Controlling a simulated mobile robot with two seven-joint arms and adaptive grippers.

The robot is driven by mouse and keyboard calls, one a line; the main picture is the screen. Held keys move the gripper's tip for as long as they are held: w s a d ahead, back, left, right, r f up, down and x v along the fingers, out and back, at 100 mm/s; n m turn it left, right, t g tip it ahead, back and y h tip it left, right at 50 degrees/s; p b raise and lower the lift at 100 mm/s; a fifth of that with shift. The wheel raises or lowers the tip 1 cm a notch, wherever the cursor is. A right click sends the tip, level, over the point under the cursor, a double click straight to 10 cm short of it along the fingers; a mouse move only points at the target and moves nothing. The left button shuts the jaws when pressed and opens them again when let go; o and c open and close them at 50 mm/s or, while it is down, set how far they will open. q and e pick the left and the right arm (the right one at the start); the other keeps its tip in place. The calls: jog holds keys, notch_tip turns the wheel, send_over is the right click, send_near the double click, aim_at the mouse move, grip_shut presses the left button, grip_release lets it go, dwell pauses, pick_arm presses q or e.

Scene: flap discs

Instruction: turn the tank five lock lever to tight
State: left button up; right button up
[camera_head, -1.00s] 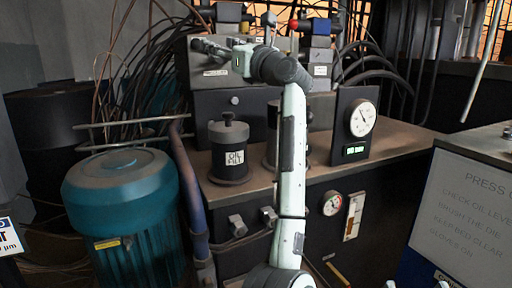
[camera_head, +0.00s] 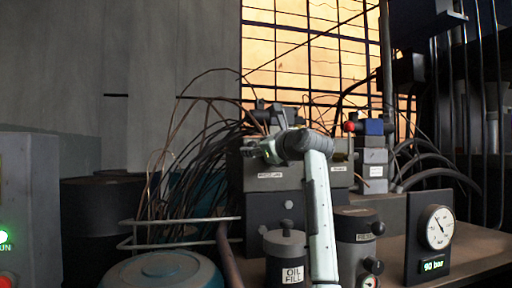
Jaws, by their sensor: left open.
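My left arm rises from the bottom middle of the head view and bends left at the top. My left gripper (camera_head: 256,149) is at its end, in front of the grey valve block (camera_head: 269,177) on the tank unit. The gripper is small and dark here; it is open, with nothing seen between its fingers. I cannot make out a lock lever or a tank five label. The valve stack behind has a red knob (camera_head: 349,126) and a blue block (camera_head: 374,128). My arm hides part of this stack. My right gripper is not in view.
An oil fill canister (camera_head: 285,250) and another dark canister (camera_head: 358,232) flank my forearm. A pressure gauge (camera_head: 438,228) reading 90 bar stands right. Loose cables and a metal rail (camera_head: 180,222) are at left. A teal motor top (camera_head: 163,271) is below.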

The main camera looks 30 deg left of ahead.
pick_arm(q)
jog(key=shift+w+a, duration=0.15)
jog(key=shift+a, duration=0.15)
grip_shut()
dwell(0.3)
